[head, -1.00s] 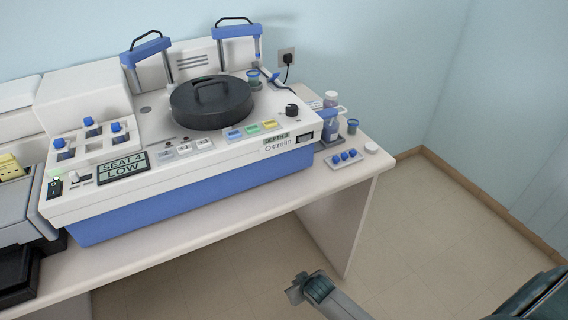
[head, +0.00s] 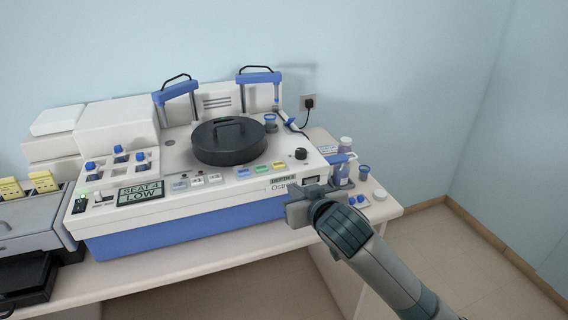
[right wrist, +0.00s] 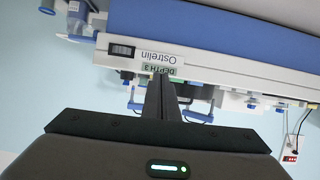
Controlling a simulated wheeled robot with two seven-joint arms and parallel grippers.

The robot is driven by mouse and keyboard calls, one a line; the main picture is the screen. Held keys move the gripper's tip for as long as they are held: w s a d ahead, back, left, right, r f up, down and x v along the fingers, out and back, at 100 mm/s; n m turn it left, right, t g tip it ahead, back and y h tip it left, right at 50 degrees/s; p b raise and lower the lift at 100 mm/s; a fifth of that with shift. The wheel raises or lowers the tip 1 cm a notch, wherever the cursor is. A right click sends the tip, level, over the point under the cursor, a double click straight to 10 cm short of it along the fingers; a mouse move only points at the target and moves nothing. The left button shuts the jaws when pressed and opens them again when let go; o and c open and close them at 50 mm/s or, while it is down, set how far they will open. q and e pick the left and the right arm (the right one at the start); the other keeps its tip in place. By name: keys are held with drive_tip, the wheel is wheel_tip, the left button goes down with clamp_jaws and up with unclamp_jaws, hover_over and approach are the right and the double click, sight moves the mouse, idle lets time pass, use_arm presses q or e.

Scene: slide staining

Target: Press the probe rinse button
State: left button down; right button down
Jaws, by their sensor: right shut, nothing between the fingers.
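The staining machine (head: 180,220), white with a blue base, stands on the bench. Its front panel carries white buttons (head: 197,181) and blue (head: 243,172), green (head: 261,169) and yellow (head: 278,166) buttons. Their labels are too small to read, so I cannot tell which is probe rinse. My right gripper (head: 302,190) is in front of the panel's right end, over part of the Ostrelin name. In the upside-down right wrist view, its shut, empty fingers (right wrist: 159,82) point at the panel near the DEPTH 3 label (right wrist: 155,68). Contact cannot be told. My left gripper is out of view.
A round black lid (head: 228,142) sits on top of the machine, with two blue-topped probe arms (head: 261,77) behind. The display (head: 140,194) reads SEAT 4 LOW. Bottles (head: 345,146) and a white cap (head: 380,194) stand right of the machine. Floor is clear at right.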

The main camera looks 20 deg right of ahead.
sight(281, 172)
use_arm(q)
drive_tip(key=shift+w+a, duration=0.1)
use_arm(e)
wheel_tip(281, 172, up, 8)
drive_tip(key=w+t, duration=0.1)
drive_tip(key=shift+f+t, duration=0.15)
drive_tip(key=shift+t, duration=0.15)
use_arm(q)
drive_tip(key=shift+r, duration=0.1)
use_arm(e)
drive_tip(key=shift+w, duration=0.15)
